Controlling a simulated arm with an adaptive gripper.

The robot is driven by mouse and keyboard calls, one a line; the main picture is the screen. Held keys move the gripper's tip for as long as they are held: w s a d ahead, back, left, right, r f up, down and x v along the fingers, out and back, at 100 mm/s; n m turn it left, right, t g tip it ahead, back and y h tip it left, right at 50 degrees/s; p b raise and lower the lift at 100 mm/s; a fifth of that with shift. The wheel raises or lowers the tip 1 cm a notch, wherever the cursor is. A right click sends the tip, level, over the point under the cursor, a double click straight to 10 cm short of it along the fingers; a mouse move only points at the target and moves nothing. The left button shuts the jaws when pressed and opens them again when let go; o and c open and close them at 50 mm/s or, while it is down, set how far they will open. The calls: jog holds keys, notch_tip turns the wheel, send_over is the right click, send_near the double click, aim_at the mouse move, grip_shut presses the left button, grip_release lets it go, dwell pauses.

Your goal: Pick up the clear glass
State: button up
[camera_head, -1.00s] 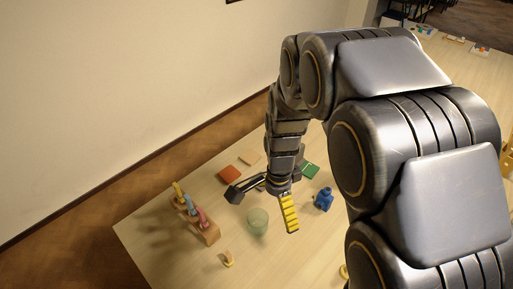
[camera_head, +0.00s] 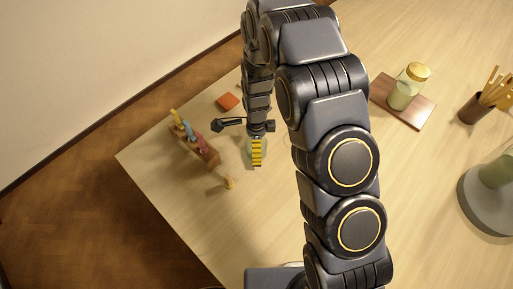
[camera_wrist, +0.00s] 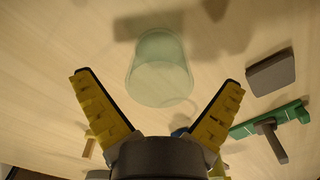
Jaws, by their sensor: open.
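The clear glass (camera_wrist: 160,72) is a pale greenish see-through cup on the table. In the wrist view it lies just beyond and between the two spread fingers of my gripper (camera_wrist: 160,103), with nothing between the pads. In the head view the glass (camera_head: 247,150) is mostly hidden behind my gripper (camera_head: 238,140), which is over or beside it. My gripper is open and empty, with yellow ribbed finger pads.
A wooden rack (camera_head: 198,147) with coloured pieces stands left of the glass. A small wooden piece (camera_head: 229,183) stands nearer. An orange-red block (camera_head: 228,101) lies behind. A green piece (camera_wrist: 270,119) and grey block (camera_wrist: 271,73) lie right. A lidded jar (camera_head: 408,88) is farther right.

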notch_tip(320, 180, down, 2)
jog(key=shift+f, duration=0.1)
jog(key=c, duration=1.2)
jog(key=shift+o, duration=0.2)
